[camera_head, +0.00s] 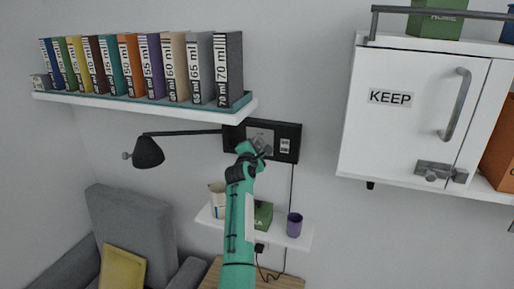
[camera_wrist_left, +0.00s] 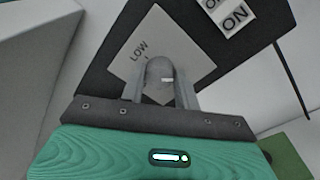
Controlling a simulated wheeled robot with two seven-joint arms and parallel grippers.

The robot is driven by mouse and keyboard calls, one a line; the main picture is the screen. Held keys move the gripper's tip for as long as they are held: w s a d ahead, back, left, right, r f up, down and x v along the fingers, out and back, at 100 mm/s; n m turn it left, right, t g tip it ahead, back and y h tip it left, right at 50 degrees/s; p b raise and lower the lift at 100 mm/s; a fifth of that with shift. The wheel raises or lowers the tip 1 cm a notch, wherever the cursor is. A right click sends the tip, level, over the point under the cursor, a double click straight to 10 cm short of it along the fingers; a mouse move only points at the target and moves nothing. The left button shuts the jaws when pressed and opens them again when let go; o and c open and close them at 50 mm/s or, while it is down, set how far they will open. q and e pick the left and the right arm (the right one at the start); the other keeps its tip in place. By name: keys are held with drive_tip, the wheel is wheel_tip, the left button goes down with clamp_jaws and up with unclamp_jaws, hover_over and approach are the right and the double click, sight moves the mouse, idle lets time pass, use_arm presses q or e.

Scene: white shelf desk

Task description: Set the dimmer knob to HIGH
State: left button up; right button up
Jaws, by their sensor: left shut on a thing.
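The dimmer panel (camera_head: 291,131) is a black plate on the wall under the long shelf. In the left wrist view the black plate (camera_wrist_left: 112,42) carries a pale square marked LOW (camera_wrist_left: 190,52). The grey round dimmer knob (camera_wrist_left: 160,70) sits on that square, with a small light mark on it. My left gripper (camera_wrist_left: 160,88) is shut on the knob, one finger on each side. In the head view my left gripper (camera_head: 256,152) is at the panel and hides part of it. No HIGH label shows. My right gripper is not in view.
An ON label (camera_wrist_left: 236,17) is on the same plate. A black lamp (camera_head: 148,152) hangs left of the panel. The book shelf (camera_head: 150,106) is just above. A small shelf (camera_head: 297,241) with a purple cup (camera_head: 294,224) is below. A white KEEP cabinet (camera_head: 400,130) is at right.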

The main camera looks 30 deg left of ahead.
use_arm(q)
drive_tip(key=m+b, duration=0.1)
drive_tip(key=m, duration=0.2)
drive_tip(key=shift+f+m+b, duration=0.25)
drive_tip(key=shift+m+b, duration=0.05)
drive_tip(key=shift+b, duration=0.1)
drive_tip(key=m+b, duration=0.1)
drive_tip(key=m, duration=0.2)
drive_tip(key=shift+m+t+b, duration=0.3)
drive_tip(key=shift+m+b, duration=0.05)
drive_tip(key=shift+m, duration=0.05)
drive_tip(key=m+b, duration=0.2)
drive_tip(key=m, duration=0.4)
drive_tip(key=shift+a+f+m+h, duration=0.1)
drive_tip(key=shift+m+h, duration=0.3)
drive_tip(key=m+b, duration=0.1)
drive_tip(key=m, duration=0.2)
drive_tip(key=shift+m, duration=0.4)
drive_tip(key=m, duration=0.3)
drive_tip(key=shift+a+t+h+b, duration=0.1)
drive_tip(key=shift+t+h+b, duration=0.2)
drive_tip(key=shift+b, duration=0.1)
drive_tip(key=m, duration=0.3)
drive_tip(key=shift+m+h, duration=0.3)
drive_tip(key=shift+m, duration=1.6)
